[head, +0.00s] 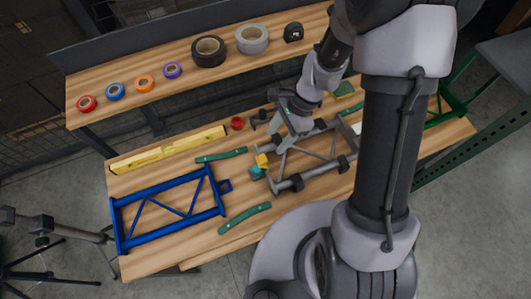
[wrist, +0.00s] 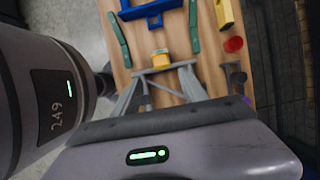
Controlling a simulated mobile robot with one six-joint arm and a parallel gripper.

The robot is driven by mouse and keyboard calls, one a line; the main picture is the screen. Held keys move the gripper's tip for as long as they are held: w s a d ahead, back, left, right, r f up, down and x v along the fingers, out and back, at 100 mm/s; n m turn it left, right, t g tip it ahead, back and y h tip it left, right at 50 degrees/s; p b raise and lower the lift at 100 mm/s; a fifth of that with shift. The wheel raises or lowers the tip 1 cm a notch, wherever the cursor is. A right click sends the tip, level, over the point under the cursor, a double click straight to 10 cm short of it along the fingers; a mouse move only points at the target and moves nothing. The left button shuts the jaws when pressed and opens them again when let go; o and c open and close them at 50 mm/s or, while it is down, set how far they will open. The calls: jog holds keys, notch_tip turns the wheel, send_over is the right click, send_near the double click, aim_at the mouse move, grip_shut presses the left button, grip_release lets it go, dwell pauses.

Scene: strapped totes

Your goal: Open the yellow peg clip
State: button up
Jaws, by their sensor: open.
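The yellow peg clip (head: 262,161) sits at the left end of the grey tube frame (head: 320,175) on the bench. A small teal piece (head: 256,172) is just beside it. In the wrist view the yellow clip (wrist: 159,59) shows at the top centre, beyond the grey crossbar. My gripper (head: 289,140) is above the grey frame, to the right of the clip and apart from it. In the wrist view its two jaws (wrist: 160,86) are spread with nothing between them. My wrist body hides the rest of the frame there.
A blue frame (head: 165,204), green strips (head: 222,155) (head: 244,218) and a yellow level (head: 165,151) lie to the left. A red round item (head: 237,123) lies behind the clip. Tape rolls (head: 208,51) line the raised back shelf. A green frame (head: 446,105) lies right.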

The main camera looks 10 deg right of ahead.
aim_at(264, 157)
jog(key=b+x, duration=0.2)
jog(key=x, duration=0.8)
jog(key=shift+b, duration=0.4)
grip_shut()
